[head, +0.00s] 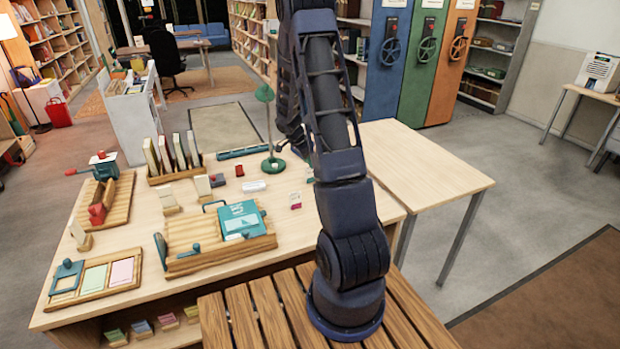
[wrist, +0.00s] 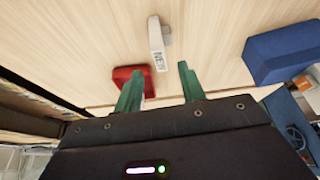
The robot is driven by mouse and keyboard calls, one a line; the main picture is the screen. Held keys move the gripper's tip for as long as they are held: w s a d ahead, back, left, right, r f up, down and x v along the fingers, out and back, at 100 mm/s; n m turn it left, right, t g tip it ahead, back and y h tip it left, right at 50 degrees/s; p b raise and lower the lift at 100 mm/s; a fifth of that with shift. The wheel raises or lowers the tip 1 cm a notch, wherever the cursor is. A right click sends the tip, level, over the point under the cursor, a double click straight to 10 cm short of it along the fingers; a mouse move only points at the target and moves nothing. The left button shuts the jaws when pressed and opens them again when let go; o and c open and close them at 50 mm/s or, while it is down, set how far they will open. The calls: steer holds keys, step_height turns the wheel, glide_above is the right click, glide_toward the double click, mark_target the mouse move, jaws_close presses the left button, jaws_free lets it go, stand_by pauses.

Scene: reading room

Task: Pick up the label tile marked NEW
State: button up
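The label tile marked NEW (wrist: 156,38) is a small white piece with dark letters on its near end in the wrist view. It stands on the pale wooden table, ahead of my gripper (wrist: 157,85) and roughly in line with the gap between its fingers. My gripper's two green fingers are apart, with nothing held between them. The fingertips look short of the tile, not touching it. In the head view my arm hides most of the gripper, and I cannot read which small tile says NEW.
In the wrist view a red block (wrist: 124,76) lies close by the left finger, and a blue box (wrist: 284,52) stands at the right. The head view shows a wooden tray (head: 190,264), a book rack (head: 176,176) and a green lamp (head: 273,165) on the table (head: 150,309).

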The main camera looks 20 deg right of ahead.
mark_target(309, 174)
steer(key=shift+a+x, duration=0.15)
steer(key=shift+x, duration=1.05)
steer(key=shift+a+x, duration=0.15)
steer(key=shift+x, duration=1)
steer(key=shift+f, duration=0.1)
steer(key=shift+c, duration=0.2)
jaws_close()
